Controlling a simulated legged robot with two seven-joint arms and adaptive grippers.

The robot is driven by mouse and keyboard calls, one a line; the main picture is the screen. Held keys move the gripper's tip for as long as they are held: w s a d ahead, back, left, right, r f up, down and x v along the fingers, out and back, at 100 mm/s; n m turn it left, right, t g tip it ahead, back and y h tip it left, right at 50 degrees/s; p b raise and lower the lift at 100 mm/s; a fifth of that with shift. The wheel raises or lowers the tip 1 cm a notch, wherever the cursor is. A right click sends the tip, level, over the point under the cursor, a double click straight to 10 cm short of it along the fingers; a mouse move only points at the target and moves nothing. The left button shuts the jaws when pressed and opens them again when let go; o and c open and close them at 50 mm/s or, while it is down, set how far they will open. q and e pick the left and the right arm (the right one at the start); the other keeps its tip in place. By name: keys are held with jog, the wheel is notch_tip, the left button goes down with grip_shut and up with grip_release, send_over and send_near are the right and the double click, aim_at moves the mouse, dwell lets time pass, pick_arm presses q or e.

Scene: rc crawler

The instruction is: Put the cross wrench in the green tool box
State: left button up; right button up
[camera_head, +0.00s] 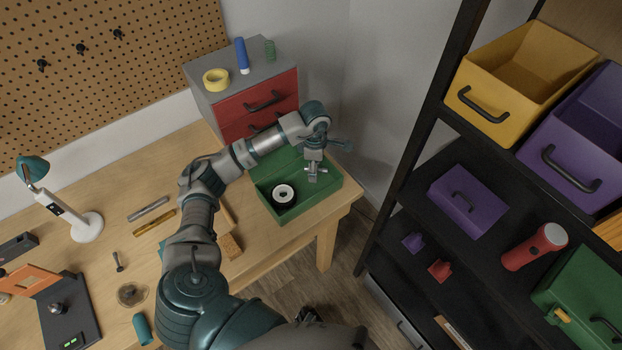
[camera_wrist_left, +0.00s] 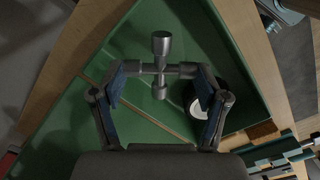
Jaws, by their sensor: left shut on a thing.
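The green tool box (camera_head: 324,203) sits open on the right end of the workbench, and its floor also shows in the left wrist view (camera_wrist_left: 70,123). My left gripper (camera_head: 313,170) is above the box, pointing down. In the left wrist view my left gripper (camera_wrist_left: 163,90) is shut on the metal cross wrench (camera_wrist_left: 160,45), with its fingers on two opposite sides. The wrench also shows in the head view (camera_head: 317,175), over the box opening. Its exact height above the box floor is hard to tell.
A black and white roll (camera_head: 284,193) lies inside the box, and it also shows in the left wrist view (camera_wrist_left: 200,108). A red drawer cabinet (camera_head: 262,100) stands behind the box. A dark shelf with bins is at the right. A wood block (camera_head: 232,246) lies left of the box.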

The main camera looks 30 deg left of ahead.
pick_arm(q)
notch_tip(320, 180, down, 5)
jog(key=shift+f, duration=0.1)
pick_arm(e)
jog(key=shift+a+r, duration=0.1)
jog(key=shift+r, duration=0.05)
pick_arm(q)
jog(key=o, duration=1.2)
jog(key=shift+c, duration=0.2)
jog(key=shift+r, duration=0.2)
notch_tip(320, 180, up, 11)
jog(key=shift+f, duration=0.15)
jog(key=shift+s+r+b, duration=0.1)
jog(key=shift+r+b, duration=0.2)
jog(key=shift+r, duration=0.2)
pick_arm(e)
jog(key=shift+w+f, duration=0.25)
jog(key=shift+w, duration=0.35)
